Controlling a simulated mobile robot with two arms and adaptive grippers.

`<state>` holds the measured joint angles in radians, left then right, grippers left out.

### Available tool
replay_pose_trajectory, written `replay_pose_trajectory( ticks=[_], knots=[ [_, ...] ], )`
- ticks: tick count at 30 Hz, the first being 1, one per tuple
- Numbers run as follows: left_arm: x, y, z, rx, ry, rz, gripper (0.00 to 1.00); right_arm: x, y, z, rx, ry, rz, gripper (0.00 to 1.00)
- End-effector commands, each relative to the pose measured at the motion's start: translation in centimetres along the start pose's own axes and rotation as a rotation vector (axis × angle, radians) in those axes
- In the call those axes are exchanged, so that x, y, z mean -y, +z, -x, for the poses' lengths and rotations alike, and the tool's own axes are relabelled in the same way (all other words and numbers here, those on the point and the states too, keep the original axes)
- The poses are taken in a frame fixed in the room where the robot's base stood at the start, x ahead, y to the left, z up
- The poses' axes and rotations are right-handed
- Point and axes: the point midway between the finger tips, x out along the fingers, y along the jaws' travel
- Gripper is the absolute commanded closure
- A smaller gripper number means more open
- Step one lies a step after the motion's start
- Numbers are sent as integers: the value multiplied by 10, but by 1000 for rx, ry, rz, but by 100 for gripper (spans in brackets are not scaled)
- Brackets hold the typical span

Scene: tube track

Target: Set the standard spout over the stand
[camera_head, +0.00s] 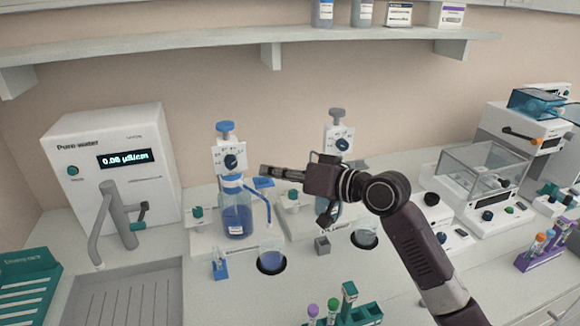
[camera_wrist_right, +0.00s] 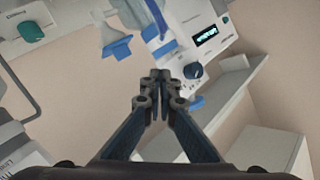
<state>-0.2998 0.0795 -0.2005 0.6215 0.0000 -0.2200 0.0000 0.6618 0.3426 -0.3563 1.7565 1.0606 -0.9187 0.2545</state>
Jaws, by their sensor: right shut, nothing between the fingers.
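Two bottle-top dispensers stand on the bench in the head view. The left dispenser (camera_head: 230,160) sits on a bottle of blue liquid (camera_head: 237,215). Its thin blue spout (camera_head: 262,200) curves down above a beaker (camera_head: 271,260). I cannot tell which spout is the standard one. A small blue stand (camera_head: 220,265) is left of the beaker, and a grey block (camera_head: 322,245) is between the two beakers. My right gripper is shut and empty, pointing left; its closed fingers show in the wrist view (camera_wrist_right: 160,85).
A pure water unit (camera_head: 115,160) with a grey tap stands at the left. A second beaker (camera_head: 364,236) is below my right arm. Tube racks (camera_head: 350,305) stand at the front, and instruments (camera_head: 485,180) fill the right. A shelf (camera_head: 200,40) runs above.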

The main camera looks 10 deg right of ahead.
Motion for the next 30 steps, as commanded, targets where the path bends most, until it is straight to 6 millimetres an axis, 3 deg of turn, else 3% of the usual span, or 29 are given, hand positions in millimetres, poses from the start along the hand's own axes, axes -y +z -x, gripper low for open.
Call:
replay_pose_trajectory(
  ticks=[3,9,30],
  knots=[
    [0,-1,7,0,0,0,63,-1,20,-2,6,2,-4,100],
    [0,-1,10,0,0,0,63,-1,33,-6,3,1,-2,100],
    [0,0,15,2,0,1,63,4,37,-9,12,-10,1,100]
  ],
)
